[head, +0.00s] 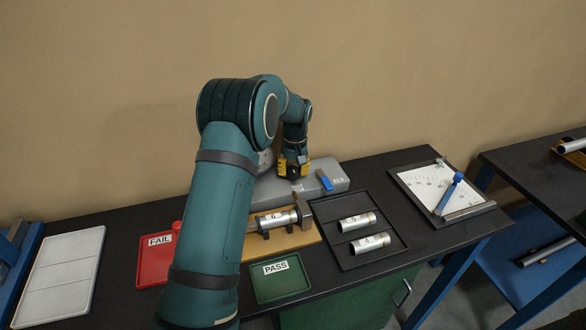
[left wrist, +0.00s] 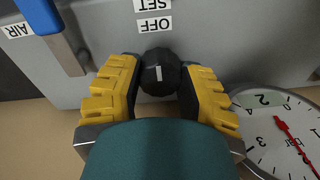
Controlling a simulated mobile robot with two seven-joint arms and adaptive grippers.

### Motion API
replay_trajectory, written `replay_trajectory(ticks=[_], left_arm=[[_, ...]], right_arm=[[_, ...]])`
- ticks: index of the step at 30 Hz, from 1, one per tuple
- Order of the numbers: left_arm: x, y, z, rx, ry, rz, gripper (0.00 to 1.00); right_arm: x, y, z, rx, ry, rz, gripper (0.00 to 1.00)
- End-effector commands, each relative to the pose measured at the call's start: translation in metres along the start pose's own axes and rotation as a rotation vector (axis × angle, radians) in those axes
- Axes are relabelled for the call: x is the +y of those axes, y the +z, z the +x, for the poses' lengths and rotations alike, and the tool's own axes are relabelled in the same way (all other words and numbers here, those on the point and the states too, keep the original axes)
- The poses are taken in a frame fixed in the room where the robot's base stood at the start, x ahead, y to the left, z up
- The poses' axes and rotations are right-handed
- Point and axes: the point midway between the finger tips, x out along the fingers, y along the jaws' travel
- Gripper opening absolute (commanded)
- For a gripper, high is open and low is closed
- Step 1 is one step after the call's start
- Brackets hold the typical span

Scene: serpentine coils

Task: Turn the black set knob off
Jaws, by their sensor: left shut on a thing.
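The black set knob (left wrist: 160,72) shows in the left wrist view on the front of a grey unit (left wrist: 220,40). Its white mark runs nearly straight up and down in that picture. Upside-down labels OFF (left wrist: 154,25) and SET (left wrist: 153,5) are just above it. My left gripper (left wrist: 158,90) is shut on the knob, with a yellow finger on either side. In the head view the left gripper (head: 293,170) is at the grey unit (head: 338,172), and the knob is hidden there. My right gripper is not in view.
A blue AIR lever (left wrist: 45,15) and a gauge with a red needle (left wrist: 285,140) flank the knob. A fixture with cylinder 6 (head: 275,219), a black tray (head: 385,258), a red FAIL tray (head: 152,268) and a green PASS tray (head: 280,287) lie in front. My arm covers part of the bench.

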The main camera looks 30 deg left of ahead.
Motion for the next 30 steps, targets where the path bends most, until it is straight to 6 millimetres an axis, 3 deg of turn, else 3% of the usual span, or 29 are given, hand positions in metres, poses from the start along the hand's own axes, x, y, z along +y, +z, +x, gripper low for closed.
replay_trajectory(ticks=[13, 14, 16, 30], left_arm=[[0.0004, 0.0039, 0.0046, -0.015, -0.004, -0.008, 0.03], [0.0004, 0.0039, 0.0046, -0.015, -0.004, -0.008, 0.48], [0.0005, 0.0036, 0.0043, -0.014, -0.003, -0.008, 0.72], [0.0003, 0.0011, 0.0019, -0.002, 0.000, 0.048, 0.73]], right_arm=[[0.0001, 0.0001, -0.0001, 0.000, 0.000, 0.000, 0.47], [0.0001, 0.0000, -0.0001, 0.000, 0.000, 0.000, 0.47], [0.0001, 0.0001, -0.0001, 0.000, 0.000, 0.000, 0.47], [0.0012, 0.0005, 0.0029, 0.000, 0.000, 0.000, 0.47]])
